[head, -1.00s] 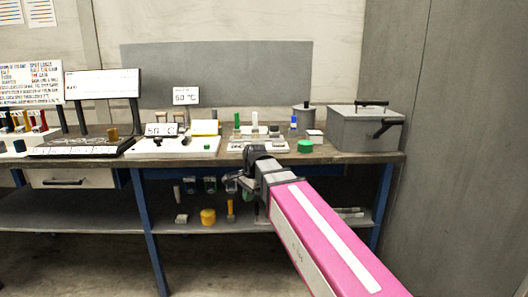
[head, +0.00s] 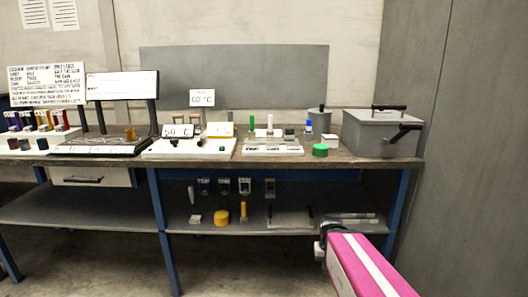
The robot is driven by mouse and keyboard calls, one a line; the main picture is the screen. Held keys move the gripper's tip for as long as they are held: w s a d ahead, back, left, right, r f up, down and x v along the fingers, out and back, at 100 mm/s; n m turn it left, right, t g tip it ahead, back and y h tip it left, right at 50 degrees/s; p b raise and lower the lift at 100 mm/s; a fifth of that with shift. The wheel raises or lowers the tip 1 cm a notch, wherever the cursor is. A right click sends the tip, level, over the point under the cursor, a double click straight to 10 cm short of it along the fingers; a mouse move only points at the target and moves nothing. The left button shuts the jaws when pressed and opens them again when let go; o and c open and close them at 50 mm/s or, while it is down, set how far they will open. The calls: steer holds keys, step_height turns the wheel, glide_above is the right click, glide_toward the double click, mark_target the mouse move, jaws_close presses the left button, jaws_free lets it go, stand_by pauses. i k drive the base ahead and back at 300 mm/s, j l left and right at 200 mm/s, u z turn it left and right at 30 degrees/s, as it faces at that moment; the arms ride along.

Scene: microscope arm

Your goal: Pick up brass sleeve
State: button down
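A small brass-coloured cylinder (head: 130,134) stands on the dark stand at the left of the bench. It looks like the brass sleeve, but it is too small to be sure. My gripper (head: 321,242) is at the lower right, in front of the lower shelf and below the bench top, far from the cylinder. Its fingers are small and partly hidden behind my pink arm, so I cannot see whether they are open. No object shows in it.
The bench (head: 335,160) carries a white board (head: 160,150), a rack of small parts (head: 272,150), a green cylinder (head: 320,150) and a grey lidded box (head: 382,133). The lower shelf (head: 290,225) holds a yellow cylinder (head: 221,218) and other small items. The floor in front is clear.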

mark_target(131, 136)
steer(key=u, duration=1.6)
steer(key=l, duration=0.1)
steer(key=i+z, duration=0.05)
